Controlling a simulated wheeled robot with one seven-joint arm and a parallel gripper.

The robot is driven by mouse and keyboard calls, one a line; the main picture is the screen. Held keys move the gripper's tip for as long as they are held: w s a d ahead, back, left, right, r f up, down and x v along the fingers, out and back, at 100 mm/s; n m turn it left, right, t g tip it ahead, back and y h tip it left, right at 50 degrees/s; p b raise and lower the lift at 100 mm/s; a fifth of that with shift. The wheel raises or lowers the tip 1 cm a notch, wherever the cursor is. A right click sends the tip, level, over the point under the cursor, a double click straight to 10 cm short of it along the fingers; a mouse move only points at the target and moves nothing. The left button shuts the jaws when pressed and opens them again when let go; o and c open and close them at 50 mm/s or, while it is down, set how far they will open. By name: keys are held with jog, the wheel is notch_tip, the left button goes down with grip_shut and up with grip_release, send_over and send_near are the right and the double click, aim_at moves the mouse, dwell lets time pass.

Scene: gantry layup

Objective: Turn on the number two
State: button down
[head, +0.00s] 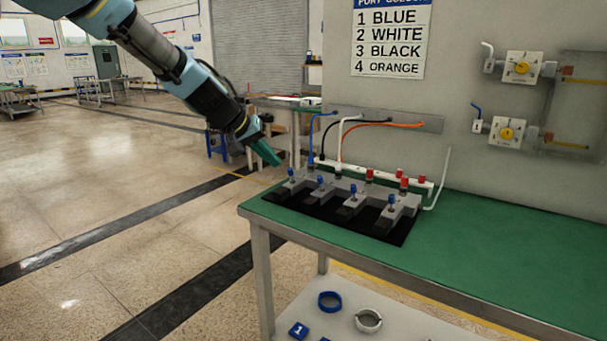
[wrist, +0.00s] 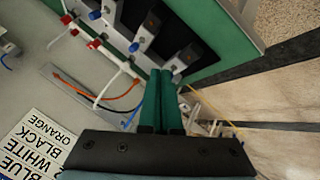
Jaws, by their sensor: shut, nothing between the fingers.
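A row of grey valve blocks (head: 345,211) with blue-tipped levers (head: 352,189) stands on a black mat at the left end of the green table. No number on the blocks is readable. A wall sign (head: 391,38) lists 1 blue, 2 white, 3 black, 4 orange. A white hose (head: 341,134) runs from the wall down behind the blocks. Blue (head: 311,135), black and orange hoses run beside it. My gripper (head: 275,159) is shut and empty, above and left of the leftmost block, apart from it. In the wrist view my gripper (wrist: 161,73) points towards the blocks (wrist: 152,25).
A white strip (head: 430,184) with several red knobs (head: 404,183) lies behind the blocks. Two yellow-knobbed wall valves (head: 522,67) are at the right. The green tabletop (head: 500,250) is bare to the right. A lower shelf holds a blue ring (head: 329,301) and a grey ring.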

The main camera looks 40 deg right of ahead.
aim_at(320, 183)
jog(key=p+x, duration=0.2)
jog(key=x, duration=0.7)
jog(key=shift+d+f+p, duration=0.2)
jog(key=shift+d+p, duration=0.05)
jog(key=shift+p, duration=0.15)
jog(key=shift+s+d+r+p, duration=0.25)
jog(key=shift+s+d+p, duration=0.5)
jog(key=shift+d, duration=0.25)
jog(key=shift+s+d, duration=0.4)
jog(key=shift+d, duration=0.2)
jog(key=shift+r+p, duration=0.1)
jog(key=shift+p, duration=0.5)
jog(key=shift+d+r+p, duration=0.1)
jog(key=shift+r+p, duration=0.05)
jog(key=shift+p, duration=0.25)
jog(key=shift+y, duration=0.3)
